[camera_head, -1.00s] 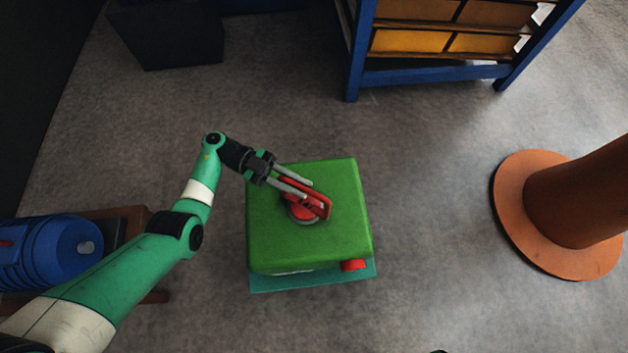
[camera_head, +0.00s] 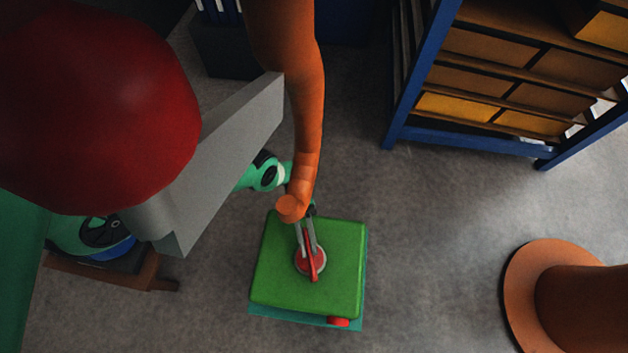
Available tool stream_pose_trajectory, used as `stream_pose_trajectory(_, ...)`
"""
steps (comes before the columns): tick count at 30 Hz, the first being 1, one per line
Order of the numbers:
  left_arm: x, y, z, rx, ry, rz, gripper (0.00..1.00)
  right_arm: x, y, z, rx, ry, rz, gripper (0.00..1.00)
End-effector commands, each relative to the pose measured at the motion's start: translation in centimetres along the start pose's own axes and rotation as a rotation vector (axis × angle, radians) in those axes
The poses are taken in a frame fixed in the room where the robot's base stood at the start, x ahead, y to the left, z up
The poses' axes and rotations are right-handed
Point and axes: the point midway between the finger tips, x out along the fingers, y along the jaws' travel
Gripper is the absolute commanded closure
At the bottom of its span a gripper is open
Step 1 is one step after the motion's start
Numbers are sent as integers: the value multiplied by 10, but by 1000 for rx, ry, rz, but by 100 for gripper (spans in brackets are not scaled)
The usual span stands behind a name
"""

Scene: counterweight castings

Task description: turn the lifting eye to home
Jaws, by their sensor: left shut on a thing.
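The green casting (camera_head: 340,275) stands on the floor, with a teal base showing along its lower edge. The red lifting eye (camera_head: 313,262) is on its top, a loop over a round red disc, seen nearly edge-on and pointing down the picture. My left gripper (camera_head: 309,268) reaches it from above in the picture, its two grey fingers shut on the eye. A small red block (camera_head: 339,322) shows at the casting's lower edge. My right gripper is out of view.
A large red rounded thing (camera_head: 95,105) and a grey wedge (camera_head: 215,160) block the upper left. A blue-framed shelf (camera_head: 470,145) stands upper right, an orange column foot (camera_head: 520,290) lower right. Floor between is clear.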

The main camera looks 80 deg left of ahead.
Motion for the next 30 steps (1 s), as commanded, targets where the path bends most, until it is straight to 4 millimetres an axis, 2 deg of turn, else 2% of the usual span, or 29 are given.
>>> stream_pose_trajectory(16,1,0,-1,-1,7,28,100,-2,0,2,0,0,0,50)
stream_pose_trajectory(17,1,0,-1,-1,7,28,73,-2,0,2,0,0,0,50)
stream_pose_trajectory(21,1,0,-1,-1,5,28,50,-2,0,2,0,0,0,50)
stream_pose_trajectory(30,1,0,-2,-2,3,28,50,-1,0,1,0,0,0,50)
